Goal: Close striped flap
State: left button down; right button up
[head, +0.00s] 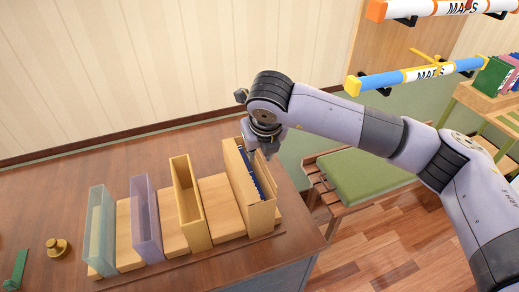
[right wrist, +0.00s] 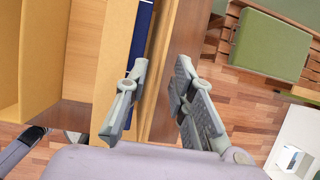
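A tan box (head: 262,217) stands at the right end of a row of upright holders and has dark blue items (head: 262,182) inside. No stripes can be made out on any flap in either view. My right gripper (head: 264,150) is at the far top end of this box, partly hiding it. In the right wrist view its two fingers (right wrist: 161,75) are spread apart, with a tan panel (right wrist: 172,60) of the box showing between them. Contact with the panel cannot be told. A blue item (right wrist: 138,40) shows beside the panel. My left gripper is not in view.
Yellow (head: 190,205), purple (head: 146,220) and teal (head: 100,230) holders stand left of the box on a wooden table (head: 60,195). A brass knob-like object (head: 58,247) lies further left. A green-cushioned bench (head: 360,175) is right of the table. Map tubes (head: 415,75) hang above.

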grip_shut()
dwell(0.4)
jog(key=h+b, duration=0.1)
jog(key=b, duration=0.2)
jog(key=a+t+h+b, duration=0.1)
jog(key=h+b, duration=0.1)
jog(key=b, duration=0.2)
jog(key=a+f+n+h+b, duration=0.1)
jog(key=b, duration=0.2)
jog(key=shift+s+t+h, duration=0.3)
jog(key=shift+s+h, duration=0.05)
jog(key=shift+h, duration=0.05)
jog(key=shift+s+a+t+h+b, duration=0.1)
jog(key=shift+a+t+h+b, duration=0.25)
jog(key=shift+h+b, duration=0.6)
jog(key=shift+d+b, duration=0.1)
jog(key=shift+b, duration=0.2)
jog(key=shift+o, duration=0.3)
grip_release()
jog(key=shift+r, duration=0.1)
